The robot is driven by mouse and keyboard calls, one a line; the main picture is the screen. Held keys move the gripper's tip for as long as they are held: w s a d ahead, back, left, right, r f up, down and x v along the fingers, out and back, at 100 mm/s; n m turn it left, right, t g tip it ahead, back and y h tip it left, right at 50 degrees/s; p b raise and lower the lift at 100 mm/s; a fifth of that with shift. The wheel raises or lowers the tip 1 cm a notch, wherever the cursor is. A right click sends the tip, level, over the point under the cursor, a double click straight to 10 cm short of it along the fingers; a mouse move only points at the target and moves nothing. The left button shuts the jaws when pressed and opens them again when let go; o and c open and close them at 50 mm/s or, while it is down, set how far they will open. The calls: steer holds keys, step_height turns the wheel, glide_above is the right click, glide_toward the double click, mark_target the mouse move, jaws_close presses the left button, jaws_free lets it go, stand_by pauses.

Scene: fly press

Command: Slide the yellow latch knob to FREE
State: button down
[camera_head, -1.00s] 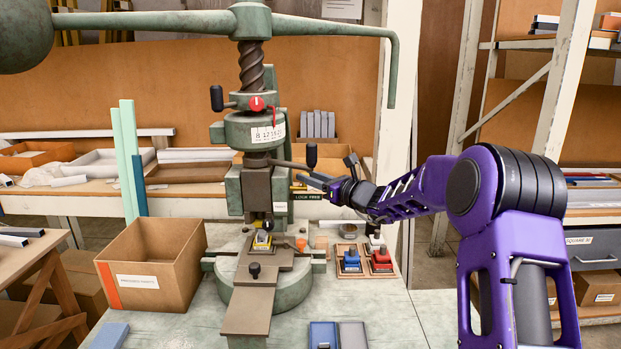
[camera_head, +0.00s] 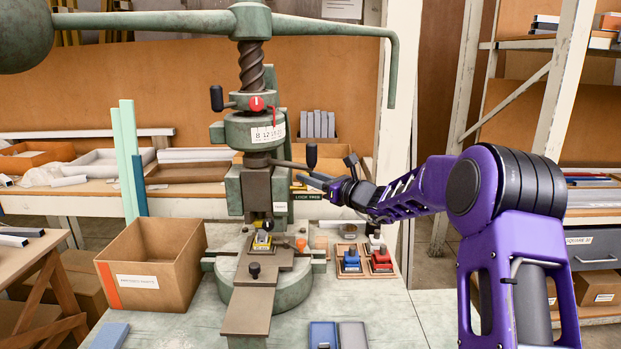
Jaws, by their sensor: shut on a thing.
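The green fly press (camera_head: 262,130) stands in the middle, with its latch label plate (camera_head: 308,196) reading LOCK FREE on the right side of the ram. A small bit of yellow, the latch knob (camera_head: 297,187), shows at the left end of that plate, mostly hidden by my fingers. My gripper (camera_head: 302,179) reaches in from the right, level, with its fingertips at the knob, shut on it. The knob's exact place between LOCK and FREE is too small to tell.
A lever with a dark knob (camera_head: 311,155) stands just above my gripper. A cardboard box (camera_head: 152,268) is at left. Blue (camera_head: 351,262) and red (camera_head: 381,261) blocks sit in trays below my arm. A yellow block (camera_head: 262,242) is under the ram.

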steer(key=shift+d, duration=1.25)
steer(key=c, duration=0.6)
jaws_free()
steer(key=v, duration=1.7)
steer(key=shift+s+d+r, duration=0.1)
steer(key=shift+s+d, duration=0.05)
steer(key=shift+d, duration=0.05)
